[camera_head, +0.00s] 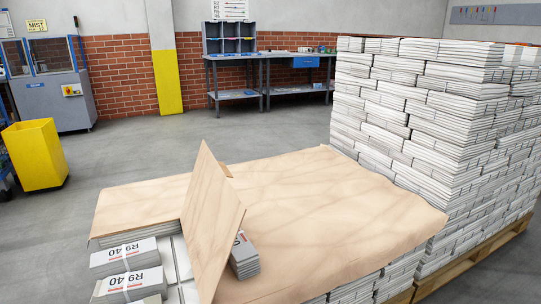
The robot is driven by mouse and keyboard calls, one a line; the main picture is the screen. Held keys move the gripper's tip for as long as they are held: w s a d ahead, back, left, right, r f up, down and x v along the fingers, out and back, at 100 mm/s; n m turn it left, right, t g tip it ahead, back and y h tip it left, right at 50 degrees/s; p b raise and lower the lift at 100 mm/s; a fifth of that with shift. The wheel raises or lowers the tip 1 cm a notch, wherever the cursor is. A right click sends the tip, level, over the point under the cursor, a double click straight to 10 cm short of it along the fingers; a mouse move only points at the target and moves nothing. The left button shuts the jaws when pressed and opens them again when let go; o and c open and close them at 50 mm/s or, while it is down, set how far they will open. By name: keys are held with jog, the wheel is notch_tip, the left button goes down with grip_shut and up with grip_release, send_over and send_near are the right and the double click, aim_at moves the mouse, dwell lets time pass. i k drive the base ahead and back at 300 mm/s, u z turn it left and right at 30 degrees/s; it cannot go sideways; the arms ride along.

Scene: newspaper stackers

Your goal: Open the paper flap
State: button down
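The brown paper sheet (310,210) lies over the low part of the newspaper stack, wrinkled, with its right edge hanging slightly over the side. A paper flap (212,225) stands up steeply at the left front, its pointed top above the sheet. Another flat piece of brown paper (140,205) lies to its left. Bundles marked R9.40 (130,285) show uncovered in front of and left of the flap, and one grey bundle (244,257) sits just right of it. What lies behind the flap is hidden. My gripper is not in view.
Tall newspaper stacks (425,140) rise at the right on a wooden pallet (480,255). A yellow bin (36,155) and a grey machine (52,95) stand at the left. A workbench (285,58) is at the back wall. Open grey floor (150,150) lies between.

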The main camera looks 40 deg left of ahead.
aim_at(212, 214)
jog(key=i, duration=1.2)
jog(key=u, duration=1.55)
